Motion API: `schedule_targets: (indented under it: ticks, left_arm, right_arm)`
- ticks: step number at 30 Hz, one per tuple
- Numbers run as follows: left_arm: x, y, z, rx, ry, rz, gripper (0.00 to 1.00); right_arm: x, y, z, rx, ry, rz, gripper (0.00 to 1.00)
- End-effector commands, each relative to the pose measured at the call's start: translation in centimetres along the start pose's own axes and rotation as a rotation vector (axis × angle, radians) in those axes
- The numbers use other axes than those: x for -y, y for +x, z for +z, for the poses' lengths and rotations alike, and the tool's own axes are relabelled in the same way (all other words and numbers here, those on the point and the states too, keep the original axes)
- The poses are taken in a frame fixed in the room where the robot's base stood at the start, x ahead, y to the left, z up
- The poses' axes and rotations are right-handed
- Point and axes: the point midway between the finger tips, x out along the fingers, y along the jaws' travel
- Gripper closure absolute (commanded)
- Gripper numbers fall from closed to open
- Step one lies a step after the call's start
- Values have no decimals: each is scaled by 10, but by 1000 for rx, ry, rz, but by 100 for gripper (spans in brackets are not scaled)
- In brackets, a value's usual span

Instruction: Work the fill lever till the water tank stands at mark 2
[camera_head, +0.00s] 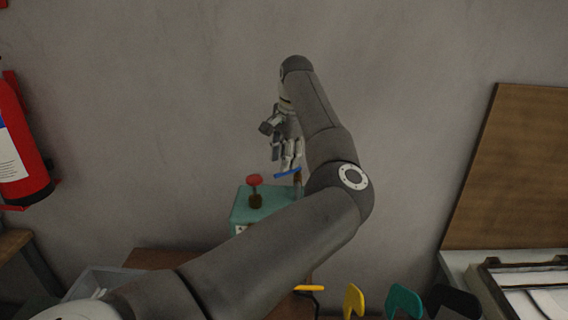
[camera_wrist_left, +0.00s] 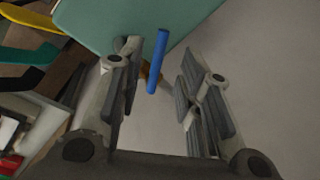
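A teal box (camera_head: 262,206) with a red knob (camera_head: 254,180) on top stands against the wall. A blue lever handle (camera_head: 288,173) shows at its right side, and in the left wrist view (camera_wrist_left: 158,60) it lies between the spread fingers. My left gripper (camera_head: 288,158) is just above the handle. In the wrist view my left gripper (camera_wrist_left: 160,80) is open, with visible room on both sides of the handle. The water tank and its marks cannot be made out; my left arm covers part of the box. My right gripper is not in view.
Yellow (camera_head: 354,300), teal (camera_head: 404,301) and black (camera_head: 452,300) flat shapes stand along the front. A clear bin (camera_head: 100,281) is at the lower left. A fire extinguisher (camera_head: 20,145) hangs on the left wall. A brown board (camera_head: 512,170) leans at the right.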

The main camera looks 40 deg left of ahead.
Motion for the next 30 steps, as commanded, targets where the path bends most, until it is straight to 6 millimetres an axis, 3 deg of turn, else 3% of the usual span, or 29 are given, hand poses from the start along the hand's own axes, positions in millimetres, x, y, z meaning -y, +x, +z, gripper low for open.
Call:
schedule_targets:
  ticks: [7, 17, 25, 30]
  left_arm:
    - [0, 29, 0, 1, 1, 1, 67]
    - [0, 34, 0, -1, 0, 0, 67]
    - [0, 34, 0, -1, 1, 0, 99]
    - [0, 34, 0, -1, 1, 0, 100]
  right_arm:
    - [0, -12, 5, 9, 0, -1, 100]
    - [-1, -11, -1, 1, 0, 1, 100]
    - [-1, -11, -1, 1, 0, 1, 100]
    - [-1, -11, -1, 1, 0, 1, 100]
